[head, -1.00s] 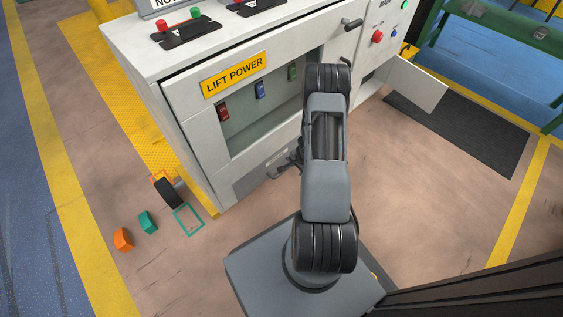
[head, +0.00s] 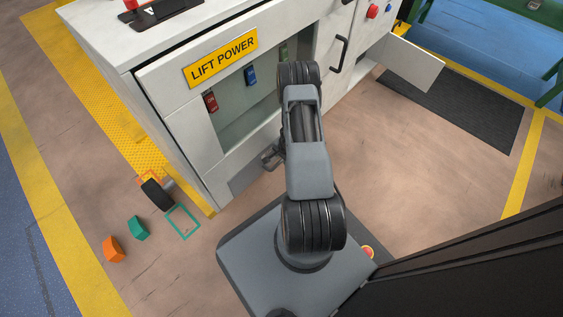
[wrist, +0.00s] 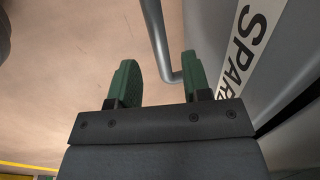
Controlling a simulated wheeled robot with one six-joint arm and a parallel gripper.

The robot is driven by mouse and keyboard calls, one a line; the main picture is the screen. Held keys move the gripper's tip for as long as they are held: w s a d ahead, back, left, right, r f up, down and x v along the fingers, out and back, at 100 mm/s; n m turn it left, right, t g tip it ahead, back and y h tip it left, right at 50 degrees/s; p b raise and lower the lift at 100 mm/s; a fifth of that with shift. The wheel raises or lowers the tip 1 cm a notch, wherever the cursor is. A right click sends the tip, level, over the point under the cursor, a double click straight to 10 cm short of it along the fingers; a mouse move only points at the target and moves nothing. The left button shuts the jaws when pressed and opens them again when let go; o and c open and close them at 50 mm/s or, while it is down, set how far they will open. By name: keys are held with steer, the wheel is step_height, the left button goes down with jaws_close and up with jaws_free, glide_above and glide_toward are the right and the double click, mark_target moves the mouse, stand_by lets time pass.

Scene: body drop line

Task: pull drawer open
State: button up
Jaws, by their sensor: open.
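The drawer (wrist: 222,62) shows in the wrist view as a grey front with a white label reading "SPARE", cut off by the frame. A dark gap runs along its lower right edge; I cannot tell how far it stands out. Its grey bar handle (wrist: 158,38) comes down from the top and bends right toward the front. My gripper (wrist: 159,66) has two green fingers spread apart. The handle's bend lies at the right finger, which hides part of it; contact is unclear. In the head view my gripper (head: 271,157) is low against the cabinet, mostly hidden by my arm.
The white cabinet (head: 180,130) bears a "LIFT POWER" sign (head: 221,58) above a window with coloured switches. An open flap (head: 415,63) juts out at the right over a dark mat (head: 455,110). Orange (head: 114,249) and teal (head: 138,228) blocks lie on the floor at left.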

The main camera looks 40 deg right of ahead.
mark_target(281, 160)
steer(key=shift+w+a+f+b, duration=0.1)
steer(key=shift+w+f+b, duration=0.1)
steer(key=shift+f, duration=0.6)
steer(key=shift+w+f+b, duration=0.1)
steer(key=shift+f+b, duration=0.05)
steer(key=shift+f, duration=0.6)
jaws_close()
